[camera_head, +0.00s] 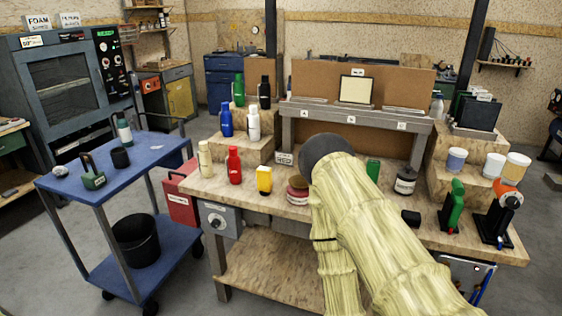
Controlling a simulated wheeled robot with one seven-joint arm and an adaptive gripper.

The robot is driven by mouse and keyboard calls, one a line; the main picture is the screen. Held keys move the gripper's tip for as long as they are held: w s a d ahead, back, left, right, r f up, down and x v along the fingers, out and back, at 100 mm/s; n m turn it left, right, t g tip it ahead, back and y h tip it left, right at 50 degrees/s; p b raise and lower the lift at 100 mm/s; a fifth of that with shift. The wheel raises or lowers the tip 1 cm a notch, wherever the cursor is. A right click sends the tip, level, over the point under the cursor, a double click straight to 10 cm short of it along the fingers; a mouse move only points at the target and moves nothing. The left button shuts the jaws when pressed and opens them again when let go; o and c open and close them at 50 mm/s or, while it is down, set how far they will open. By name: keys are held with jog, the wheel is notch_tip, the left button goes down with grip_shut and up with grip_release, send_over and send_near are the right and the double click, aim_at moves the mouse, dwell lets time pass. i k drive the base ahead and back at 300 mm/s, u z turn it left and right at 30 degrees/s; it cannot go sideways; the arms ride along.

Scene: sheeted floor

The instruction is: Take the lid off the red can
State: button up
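A red bottle-shaped can (234,167) with a narrow top stands upright on the workbench, left of the middle. A low, round red and pale container (298,194) with a brownish top stands further right, just left of my sleeved arm. I cannot tell for sure which of the two is the red can. My arm, in a pale yellow sleeve, reaches up from the lower right and ends in a dark round part above the bench. My gripper does not show; the arm hides whatever is behind it.
A cream bottle (205,160) and a yellow container (264,180) flank the red bottle. Blue (226,120) and white bottles (253,123) stand on a step behind. A green-handled tool (453,208) stands at right. A blue cart (130,170) is at left.

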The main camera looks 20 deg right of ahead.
aim_at(233, 150)
jog(key=u, duration=0.35)
jog(key=k, duration=0.6)
jog(key=u, duration=0.85)
jog(key=i, duration=0.8)
jog(key=z, duration=0.7)
jog(key=i, duration=0.65)
jog(key=z, duration=0.75)
